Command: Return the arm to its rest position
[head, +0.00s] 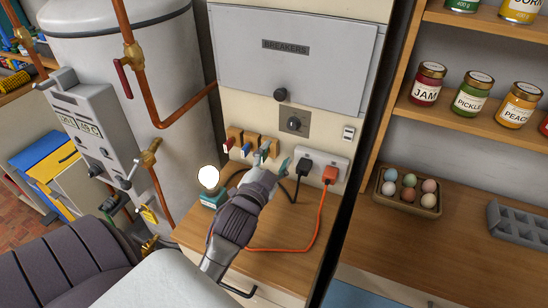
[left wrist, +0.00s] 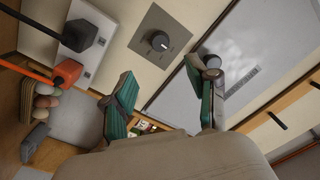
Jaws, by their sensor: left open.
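My left arm (head: 232,232) reaches up in front of the wooden cabinet in the head view. My left gripper (head: 274,160) is open in front of the panel, between the row of small key hooks and the socket plate. In the left wrist view the two green-padded fingers (left wrist: 165,88) stand apart with nothing between them. The dial plate (left wrist: 159,45) and the grey breaker box (left wrist: 230,70) show beyond the fingers. My right gripper is not in view.
A socket plate (head: 332,164) holds a black plug (head: 304,163) and an orange plug (head: 331,174), whose cords hang near my arm. A lit bulb (head: 208,177) stands left of it. A boiler tank (head: 150,90) with copper pipes is left. An egg tray (head: 408,199) sits right.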

